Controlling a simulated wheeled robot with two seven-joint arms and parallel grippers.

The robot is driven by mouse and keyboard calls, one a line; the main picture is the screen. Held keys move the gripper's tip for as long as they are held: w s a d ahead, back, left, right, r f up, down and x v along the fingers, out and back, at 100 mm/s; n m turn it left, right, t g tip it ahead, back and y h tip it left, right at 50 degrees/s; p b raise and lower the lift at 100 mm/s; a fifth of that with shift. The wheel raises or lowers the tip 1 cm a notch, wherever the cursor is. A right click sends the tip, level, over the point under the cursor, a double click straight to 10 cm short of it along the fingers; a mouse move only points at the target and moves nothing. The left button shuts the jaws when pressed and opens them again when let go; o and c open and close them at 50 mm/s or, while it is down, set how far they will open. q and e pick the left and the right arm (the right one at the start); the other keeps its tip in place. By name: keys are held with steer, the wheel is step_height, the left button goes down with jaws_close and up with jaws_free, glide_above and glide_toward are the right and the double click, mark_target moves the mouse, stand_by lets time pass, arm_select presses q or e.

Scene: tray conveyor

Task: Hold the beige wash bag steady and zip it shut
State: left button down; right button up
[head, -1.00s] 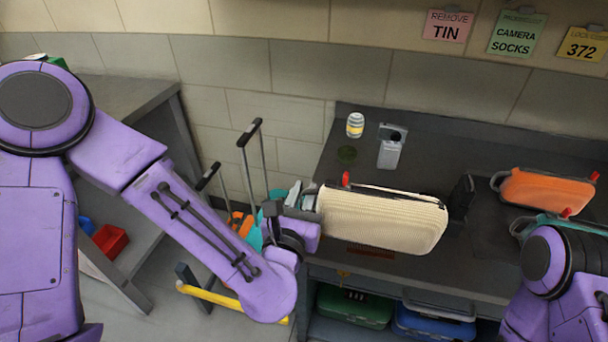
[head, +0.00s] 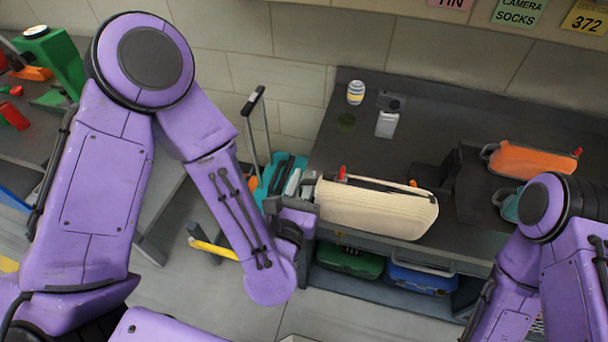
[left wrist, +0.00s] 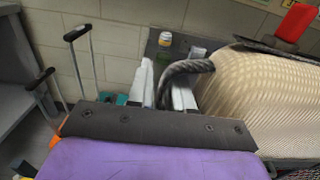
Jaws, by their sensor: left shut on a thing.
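The beige wash bag (head: 375,212) has a ribbed surface and lies by the front edge of the dark counter. A dark seam runs along its top side; I cannot tell how far the zip is open. A red tab (head: 342,173) stands up near its left end and also shows in the left wrist view (left wrist: 296,22). My left gripper (head: 306,186) is at the bag's left end, shut on its dark braided loop (left wrist: 188,67), which shows between the pale fingers in the left wrist view. My right arm enters at the right; its gripper is not visible.
An orange bag (head: 532,161) lies further right, with a partly hidden teal one (head: 510,204) near my right arm. Green (head: 348,262) and blue (head: 420,279) cases sit below the counter.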

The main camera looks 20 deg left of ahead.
arm_select(q)
steer(key=shift+n+y, duration=0.5)
steer(key=shift+y, duration=0.2)
steer(key=w+a+f, duration=0.1)
steer(key=w+f, duration=0.1)
steer(key=w+a+f, duration=0.1)
steer(key=w+f, duration=0.2)
steer(key=w+a+f, duration=0.1)
steer(key=w+f, duration=0.1)
steer(key=w, duration=0.1)
steer(key=shift+f, duration=0.35)
steer(key=shift+m+h, duration=0.3)
steer(key=shift+h, duration=0.3)
steer(key=w, duration=0.4)
steer(key=w+f, duration=0.1)
steer(key=w, duration=0.1)
steer(key=shift+a, duration=0.4)
steer(key=shift+d+f+h, duration=0.25)
steer(key=shift+d+h, duration=0.05)
steer(key=shift+d, duration=0.05)
steer(key=shift+f, duration=0.9)
steer(key=shift+f+b, duration=0.35)
steer(key=shift+b, duration=0.05)
steer(key=c, duration=1.2)
jaws_free()
